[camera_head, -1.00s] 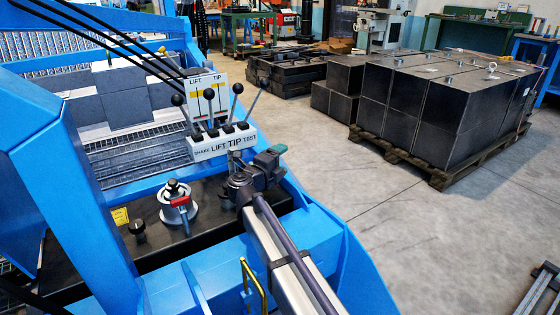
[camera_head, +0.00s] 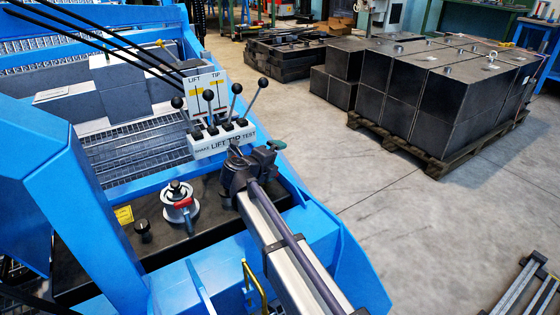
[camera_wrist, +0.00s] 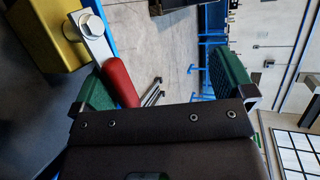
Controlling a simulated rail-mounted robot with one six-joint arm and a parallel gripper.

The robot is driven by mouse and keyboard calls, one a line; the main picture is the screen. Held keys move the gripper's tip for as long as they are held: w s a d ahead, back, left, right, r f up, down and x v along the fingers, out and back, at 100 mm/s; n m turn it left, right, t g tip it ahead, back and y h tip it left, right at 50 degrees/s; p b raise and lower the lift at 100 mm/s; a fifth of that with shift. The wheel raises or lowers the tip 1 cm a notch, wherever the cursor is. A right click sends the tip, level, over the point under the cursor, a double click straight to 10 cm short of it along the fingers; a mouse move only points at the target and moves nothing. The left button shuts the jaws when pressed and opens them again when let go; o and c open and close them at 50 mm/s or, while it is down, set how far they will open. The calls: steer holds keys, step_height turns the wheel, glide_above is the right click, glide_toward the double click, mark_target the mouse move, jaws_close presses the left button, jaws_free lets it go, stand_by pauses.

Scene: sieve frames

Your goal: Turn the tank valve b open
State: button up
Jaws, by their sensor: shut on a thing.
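A valve shows in the wrist view as a yellow body (camera_wrist: 50,35) with a metal lever plate and bolt. Its red handle (camera_wrist: 121,83) runs down between my jaws, against the left green pad. In the head view my gripper (camera_head: 262,152) is just right of the lever panel, with one green pad showing. The valve is hidden there.
The lever panel (camera_head: 222,145) with several black-knobbed levers stands close to my gripper. A metal fitting with a red part (camera_head: 183,203) and a black cap (camera_head: 143,230) sit on the dark tank top.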

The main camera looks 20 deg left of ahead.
steer(key=v, duration=0.4)
steer(key=shift+s+d+r, duration=0.1)
steer(key=shift+s+r, duration=0.15)
steer(key=shift+s, duration=0.05)
steer(key=shift+d+v, duration=0.25)
steer(key=shift+v, duration=0.8)
steer(key=c, duration=0.7)
steer(key=s, duration=0.1)
steer(key=s+a, duration=0.1)
steer(key=s, duration=0.2)
steer(key=shift+s+a+f+b, duration=0.1)
steer(key=shift+a+f+b, duration=0.05)
steer(key=shift+f+b, duration=0.15)
steer(key=shift+c, duration=0.2)
